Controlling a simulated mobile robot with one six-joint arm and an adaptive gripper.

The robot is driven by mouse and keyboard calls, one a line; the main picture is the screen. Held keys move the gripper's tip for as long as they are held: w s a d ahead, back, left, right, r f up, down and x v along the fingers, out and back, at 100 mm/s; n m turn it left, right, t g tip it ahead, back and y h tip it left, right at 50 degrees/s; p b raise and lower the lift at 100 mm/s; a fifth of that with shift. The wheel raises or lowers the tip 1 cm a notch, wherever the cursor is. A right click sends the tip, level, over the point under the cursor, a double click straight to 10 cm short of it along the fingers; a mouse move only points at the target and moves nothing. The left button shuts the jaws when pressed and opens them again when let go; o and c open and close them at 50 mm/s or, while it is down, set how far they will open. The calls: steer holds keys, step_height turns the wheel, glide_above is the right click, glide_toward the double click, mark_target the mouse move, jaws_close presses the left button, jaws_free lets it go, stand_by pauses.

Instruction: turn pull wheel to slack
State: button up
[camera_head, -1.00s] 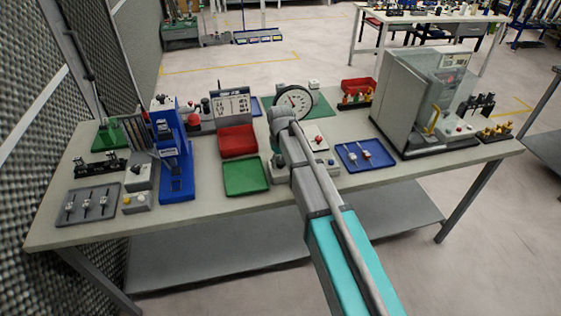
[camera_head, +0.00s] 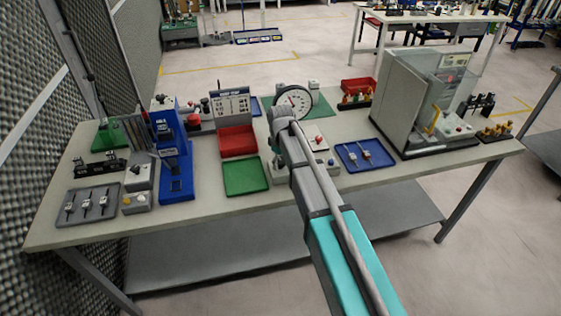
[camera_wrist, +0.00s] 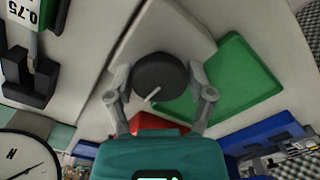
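The pull wheel, a round black knob (camera_wrist: 158,72) with a white mark at its lower left, shows in the wrist view. In the head view the wheel is hidden behind my arm, and my fingers are not clear there. A white dial gauge with a needle (camera_head: 293,101) stands just behind my wrist; part of its face, marked N, shows in the wrist view (camera_wrist: 22,158).
A green tray (camera_head: 246,177) and a red bin (camera_head: 238,141) lie left of my arm. A blue press (camera_head: 174,158) stands farther left. A blue tray (camera_head: 366,155) and a grey enclosure (camera_head: 413,105) are to the right. Bare tabletop (camera_head: 225,208) lies along the front edge.

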steer(key=o, duration=0.4)
steer(key=shift+c, duration=0.2)
steer(key=shift+m, duration=0.5)
